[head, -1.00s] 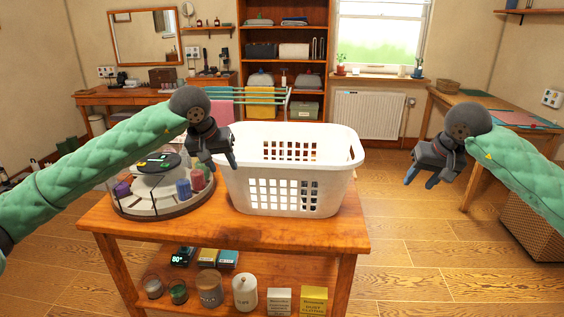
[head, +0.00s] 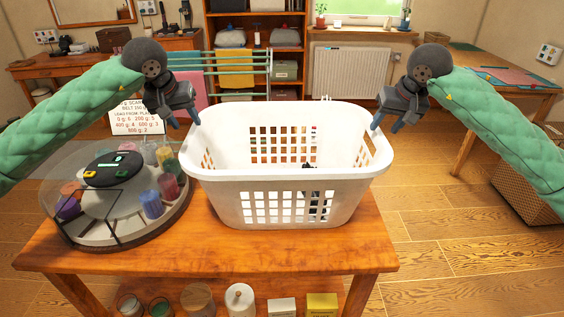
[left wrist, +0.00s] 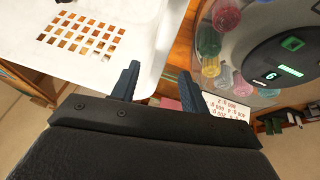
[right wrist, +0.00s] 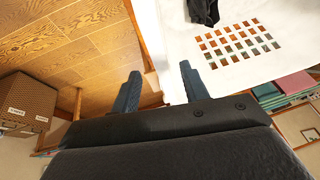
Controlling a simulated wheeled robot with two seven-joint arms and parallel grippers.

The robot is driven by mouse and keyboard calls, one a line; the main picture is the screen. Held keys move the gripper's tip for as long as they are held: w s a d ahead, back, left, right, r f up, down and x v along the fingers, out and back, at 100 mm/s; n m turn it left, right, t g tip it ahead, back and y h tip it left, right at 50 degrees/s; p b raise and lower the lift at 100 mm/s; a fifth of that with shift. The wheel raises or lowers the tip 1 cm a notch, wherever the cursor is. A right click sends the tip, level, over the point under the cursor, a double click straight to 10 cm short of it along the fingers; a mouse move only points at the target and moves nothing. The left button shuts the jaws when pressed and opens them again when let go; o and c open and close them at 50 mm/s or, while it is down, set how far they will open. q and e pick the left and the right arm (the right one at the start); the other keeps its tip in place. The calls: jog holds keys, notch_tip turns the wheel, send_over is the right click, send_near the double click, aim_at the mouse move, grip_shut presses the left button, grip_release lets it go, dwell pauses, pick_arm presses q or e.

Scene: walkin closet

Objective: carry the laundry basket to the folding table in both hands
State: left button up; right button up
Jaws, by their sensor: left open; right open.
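The white laundry basket (head: 286,190) stands upright on the wooden table in front of me, with a small dark item (right wrist: 204,10) inside it. My left gripper (head: 184,124) is open at the basket's left rim. In the left wrist view its fingers (left wrist: 154,84) point at the rim, with the basket wall beside one finger. My right gripper (head: 386,126) is open just above the basket's right rim. In the right wrist view its fingers (right wrist: 159,88) lie either side of the rim's edge. Neither gripper is closed on the basket. Which table is the folding table I cannot tell.
A round carousel (head: 118,190) with coloured jars stands left of the basket, close to it. A drying rack (head: 230,62) is behind. The floor (head: 440,230) right of the table is clear.

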aim_at(191, 131)
pick_arm(q)
jog(key=shift+s+r, duration=0.2)
jog(key=shift+r, duration=0.05)
pick_arm(e)
jog(key=shift+s+d+r, duration=0.1)
jog(key=shift+s+r, duration=0.1)
jog(key=shift+s, duration=0.05)
pick_arm(q)
jog(key=shift+f, duration=0.25)
pick_arm(e)
jog(key=shift+f, duration=0.15)
pick_arm(q)
jog(key=shift+x, duration=3.85)
pick_arm(e)
jog(key=shift+x, duration=3.85)
pick_arm(q)
jog(key=shift+w+r, duration=0.1)
grip_shut()
pick_arm(e)
grip_shut()
jog(key=shift+w, duration=0.1)
